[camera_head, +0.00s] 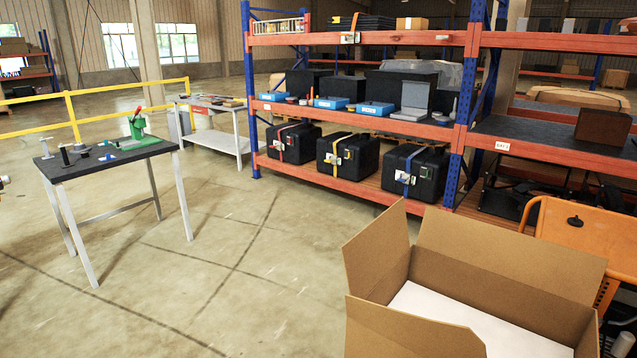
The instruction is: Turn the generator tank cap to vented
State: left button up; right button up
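An orange machine with a tubular handle (590,243) stands at the right edge and is cut off by the frame. It looks like the generator. A small black cap (575,221) sits on its flat orange top. The cap is too small in view to read any marking or tell which way it is turned. Neither of my grippers can be made out in the head view.
An open cardboard box (470,270) with a white sheet inside stands in front of the machine. A rack (400,127) with black cases is behind. A dark-topped work table (110,155) stands left. The middle floor is clear.

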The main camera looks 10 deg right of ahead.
aim_at(575, 222)
jog(key=i+j+u, duration=0.1)
jog(key=i+u, duration=0.25)
jog(key=i, duration=0.3)
jog(key=i+u, duration=0.3)
jog(key=i, duration=0.4)
jog(key=i+l+u, duration=0.35)
jog(key=i, duration=0.3)
jog(key=i+z, duration=0.35)
jog(key=i+j+z, duration=0.1)
jog(key=i+z, duration=0.3)
jog(key=i, duration=0.15)
jog(key=i+j+z, duration=0.2)
jog(key=i+z, duration=0.15)
jog(key=i+l+z, duration=0.2)
jog(key=z, duration=0.25)
jog(key=i+z, duration=0.85)
jog(key=i+j+z, duration=0.15)
jog(key=z, duration=0.25)
jog(key=i+j+z, duration=0.3)
jog(key=z, duration=0.15)
jog(key=i, duration=0.1)
